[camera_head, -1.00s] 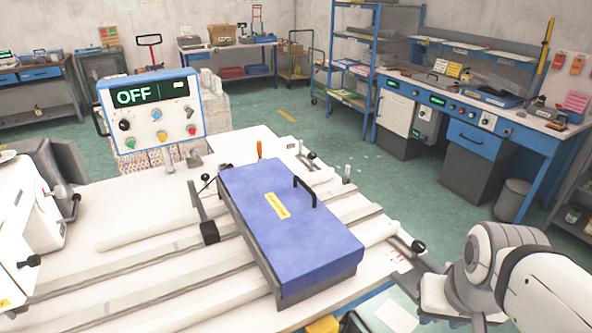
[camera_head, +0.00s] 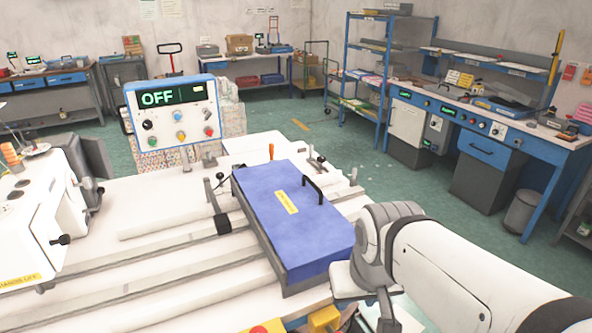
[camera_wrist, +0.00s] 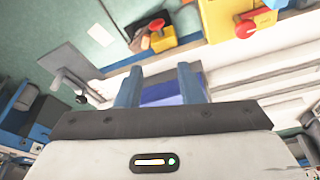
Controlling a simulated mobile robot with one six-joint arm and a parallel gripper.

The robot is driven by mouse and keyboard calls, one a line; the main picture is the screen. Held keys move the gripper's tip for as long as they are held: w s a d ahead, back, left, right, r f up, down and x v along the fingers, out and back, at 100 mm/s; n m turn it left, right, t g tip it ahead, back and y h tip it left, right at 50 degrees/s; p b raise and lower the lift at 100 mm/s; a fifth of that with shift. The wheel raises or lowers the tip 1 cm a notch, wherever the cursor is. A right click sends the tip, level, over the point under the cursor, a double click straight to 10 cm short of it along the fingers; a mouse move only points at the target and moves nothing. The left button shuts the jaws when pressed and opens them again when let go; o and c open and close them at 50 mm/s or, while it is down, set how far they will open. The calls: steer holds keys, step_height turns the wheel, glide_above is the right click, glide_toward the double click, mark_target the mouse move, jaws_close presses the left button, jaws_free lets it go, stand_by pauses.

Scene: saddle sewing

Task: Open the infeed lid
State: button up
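The infeed lid (camera_head: 294,220) is a blue, closed, flat lid with a yellow label and a black arched handle (camera_head: 312,190) near its right edge. It lies on a long box on the white machine table. A blue surface, likely the lid (camera_wrist: 161,94), shows between and behind the fingers.
A control panel (camera_head: 173,108) reading OFF stands behind the table. A white sewing machine (camera_head: 50,215) is at the left. A yellow box with a red button (camera_wrist: 247,24) shows in the wrist view. Green floor lies beyond the table.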

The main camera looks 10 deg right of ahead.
steer(key=w+d+r, duration=0.2)
steer(key=w+r, duration=0.2)
steer(key=w, duration=0.3)
steer(key=n+y+p, duration=0.3)
steer(key=p, duration=0.2)
glide_above(315, 185)
steer(key=s+d, duration=0.3)
step_height(315, 185, down, 4)
steer(key=shift+t, duration=0.3)
steer(key=p+x, duration=0.1)
steer(key=x, duration=0.7)
steer(key=shift+a+p, duration=0.2)
steer(key=shift+p, duration=0.2)
jaws_close()
